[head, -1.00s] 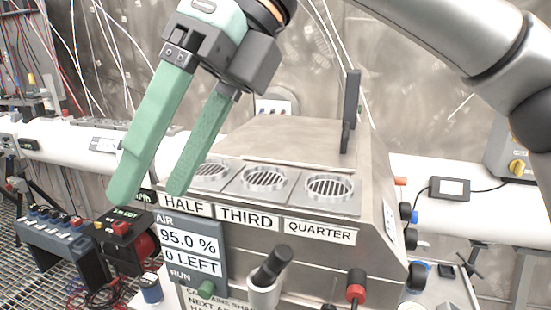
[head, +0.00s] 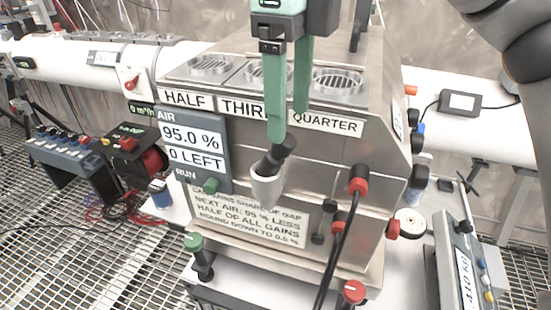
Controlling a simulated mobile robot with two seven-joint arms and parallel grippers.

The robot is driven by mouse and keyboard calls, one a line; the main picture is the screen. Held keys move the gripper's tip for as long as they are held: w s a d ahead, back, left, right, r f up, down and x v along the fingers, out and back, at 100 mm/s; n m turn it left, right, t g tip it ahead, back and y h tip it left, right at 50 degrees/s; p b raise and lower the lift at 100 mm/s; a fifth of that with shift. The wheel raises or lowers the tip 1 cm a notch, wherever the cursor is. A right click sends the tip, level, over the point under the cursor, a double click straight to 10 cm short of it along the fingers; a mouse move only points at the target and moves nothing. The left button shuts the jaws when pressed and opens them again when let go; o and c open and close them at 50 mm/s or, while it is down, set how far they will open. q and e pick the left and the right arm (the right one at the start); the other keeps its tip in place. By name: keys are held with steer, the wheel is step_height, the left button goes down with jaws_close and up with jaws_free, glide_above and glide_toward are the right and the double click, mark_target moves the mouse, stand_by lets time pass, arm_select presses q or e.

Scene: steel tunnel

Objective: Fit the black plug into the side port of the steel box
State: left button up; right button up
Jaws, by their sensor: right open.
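The steel box (head: 330,150) stands in the middle with round grilles on its sloped top. A black plug (head: 272,163) sits tilted in a pale cup (head: 267,188) on the box's front. My right gripper (head: 289,126) has green fingers pointing down, open. Its left fingertip reaches the plug's upper end in the picture; I cannot tell whether they touch. The right fingertip is higher and in front of the labels. Black, blue and orange fittings stick out of the box's right side, including a black one (head: 420,176); I cannot tell which is the side port. My left gripper is not in view.
A grey display panel (head: 190,150) is left of the cup. A red-collared connector (head: 358,182) with a hanging black cable is right of it. A green-capped black post (head: 200,256) stands at lower left. A grey device (head: 467,262) is at lower right.

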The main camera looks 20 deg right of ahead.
mark_target(284, 143)
steer(key=shift+s+a+f+b, duration=0.1)
steer(key=shift+a+f+b, duration=0.05)
steer(key=shift+f, duration=1.15)
steer(key=shift+s+a+f+b, duration=0.1)
steer(key=shift+f+b, duration=0.05)
steer(key=shift+f, duration=1.1)
jaws_close()
